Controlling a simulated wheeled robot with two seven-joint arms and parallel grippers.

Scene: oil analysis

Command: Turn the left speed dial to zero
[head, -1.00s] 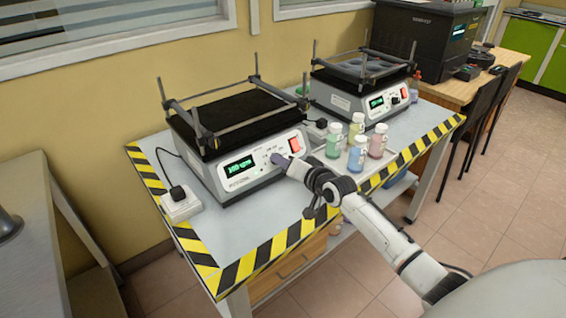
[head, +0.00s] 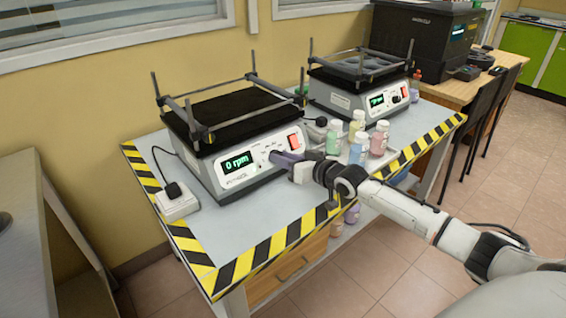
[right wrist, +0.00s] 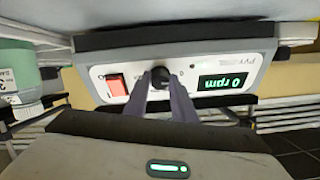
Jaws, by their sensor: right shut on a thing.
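The left shaker (head: 225,160) stands on the table with its front panel facing me. Its green display (head: 237,162) reads 0 rpm, and the same display shows upside down in the right wrist view (right wrist: 223,83). The black speed dial (right wrist: 160,77) sits between the red switch and the display. My right gripper (head: 277,157) is at the panel, its fingers (right wrist: 164,88) closed on the dial from both sides. In the head view the fingers hide the dial. My left gripper is not in view.
Several capped bottles (head: 358,148) stand in a tray just right of my right gripper. A second shaker (head: 358,88) stands behind them. A power socket block (head: 177,203) sits left of the left shaker. The table front is clear.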

